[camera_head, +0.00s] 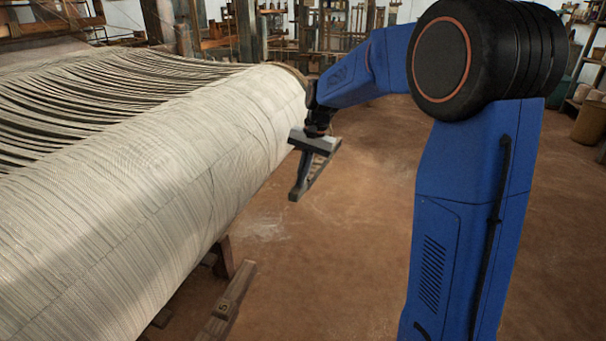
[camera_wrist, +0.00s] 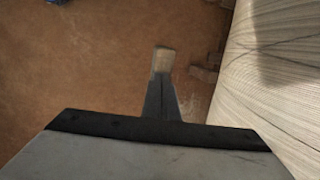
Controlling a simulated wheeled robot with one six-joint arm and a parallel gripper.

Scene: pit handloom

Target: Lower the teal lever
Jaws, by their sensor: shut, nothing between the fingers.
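No teal lever can be made out in either view. My gripper (camera_head: 295,194) hangs from the blue arm beside the right end of the large cloth-covered roll, apart from it, with its fingers pointing down over the open floor. In the wrist view the fingers (camera_wrist: 162,88) are together and empty, and a small pale block-like patch shows at their far end. I cannot tell whether that patch is part of the fingertips or something beyond them.
The pale cloth roll (camera_head: 150,170) of the loom fills the left side. A wooden beam (camera_head: 228,302) lies low below it. Brown floor (camera_head: 350,240) is clear under and right of my gripper. Wooden frames and shelves stand at the back.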

